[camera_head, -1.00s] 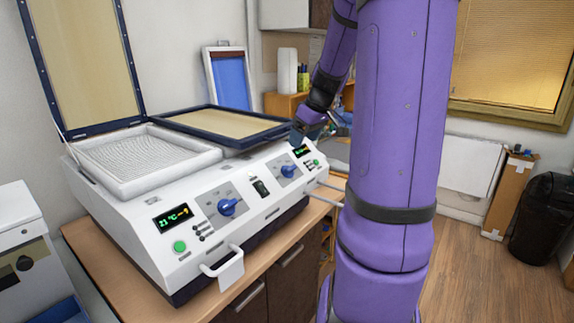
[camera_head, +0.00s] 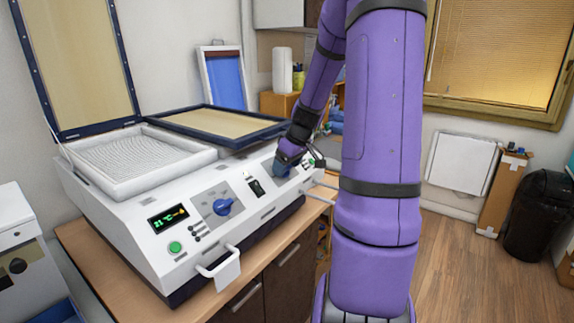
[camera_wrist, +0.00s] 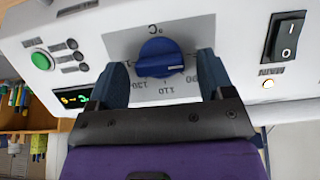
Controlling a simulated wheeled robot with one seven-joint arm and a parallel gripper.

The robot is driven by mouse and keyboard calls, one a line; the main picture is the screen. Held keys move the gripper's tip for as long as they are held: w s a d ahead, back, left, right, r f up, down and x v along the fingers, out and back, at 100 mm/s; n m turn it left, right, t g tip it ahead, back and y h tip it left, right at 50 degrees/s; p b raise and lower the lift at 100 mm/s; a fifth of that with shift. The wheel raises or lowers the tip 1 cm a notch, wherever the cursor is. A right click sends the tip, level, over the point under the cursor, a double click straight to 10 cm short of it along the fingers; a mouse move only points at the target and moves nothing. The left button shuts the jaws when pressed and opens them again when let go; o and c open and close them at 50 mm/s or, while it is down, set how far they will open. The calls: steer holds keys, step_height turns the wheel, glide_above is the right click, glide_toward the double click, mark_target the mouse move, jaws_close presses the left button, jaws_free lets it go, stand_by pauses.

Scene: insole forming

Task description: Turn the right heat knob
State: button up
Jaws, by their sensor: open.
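The right heat knob (camera_wrist: 160,58) is blue and sits on a grey dial plate (camera_wrist: 186,26) in the wrist view, with temperature marks around it. My gripper (camera_wrist: 162,72) is open, with one finger on each side of the knob and a gap to each. In the head view my gripper (camera_head: 284,165) is at the right end of the machine's sloped front panel and hides the right knob. The left heat knob (camera_head: 222,206) is in plain view there.
The white forming machine (camera_head: 120,231) stands on a wooden counter (camera_head: 88,248). Near the right knob are a green button (camera_wrist: 40,61), a display (camera_wrist: 72,98) and a black rocker switch (camera_wrist: 285,39) with a lit lamp below it. A handle (camera_head: 222,264) sticks out at the front.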

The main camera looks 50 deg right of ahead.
steer(key=c, duration=0.9)
